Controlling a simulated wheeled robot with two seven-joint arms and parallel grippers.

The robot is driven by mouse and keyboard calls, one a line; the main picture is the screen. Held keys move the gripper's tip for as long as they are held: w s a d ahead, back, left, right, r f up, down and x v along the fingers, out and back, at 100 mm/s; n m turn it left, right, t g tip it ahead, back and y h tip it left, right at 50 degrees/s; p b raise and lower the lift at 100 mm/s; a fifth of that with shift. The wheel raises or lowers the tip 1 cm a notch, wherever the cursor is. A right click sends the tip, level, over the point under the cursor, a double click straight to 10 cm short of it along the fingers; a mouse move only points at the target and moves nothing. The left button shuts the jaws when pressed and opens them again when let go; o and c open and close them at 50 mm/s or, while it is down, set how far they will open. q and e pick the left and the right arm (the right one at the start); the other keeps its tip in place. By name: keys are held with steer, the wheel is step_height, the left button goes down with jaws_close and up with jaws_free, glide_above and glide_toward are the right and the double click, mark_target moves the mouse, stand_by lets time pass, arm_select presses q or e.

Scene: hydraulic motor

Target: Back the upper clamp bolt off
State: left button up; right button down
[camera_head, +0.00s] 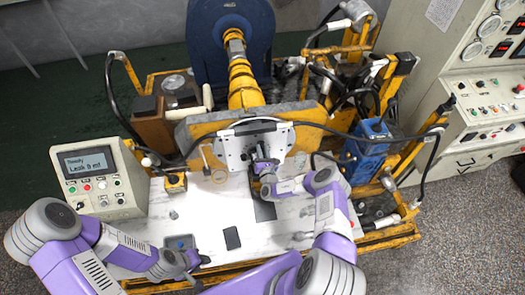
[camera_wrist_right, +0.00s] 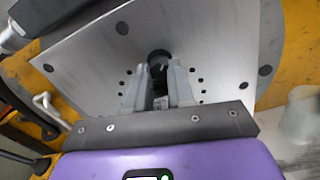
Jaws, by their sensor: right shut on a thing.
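A silver plate (camera_head: 232,145) stands upright on the front of the yellow motor rig, and it fills much of the right wrist view (camera_wrist_right: 215,40). I cannot tell which of these is the upper clamp bolt. My right gripper (camera_head: 262,166) is in front of the plate; its fingers (camera_wrist_right: 160,92) are shut on a small grey piece, mostly hidden between them. My left gripper (camera_head: 195,265) is low over the table's front, its jaws unclear.
A grey display box (camera_head: 98,180) stands at the left of the white table (camera_head: 205,215).

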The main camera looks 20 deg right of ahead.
steer(key=shift+n, duration=0.9)
steer(key=c, duration=1.2)
jaws_free()
steer(key=shift+c, duration=0.2)
steer(key=shift+v, duration=3.8)
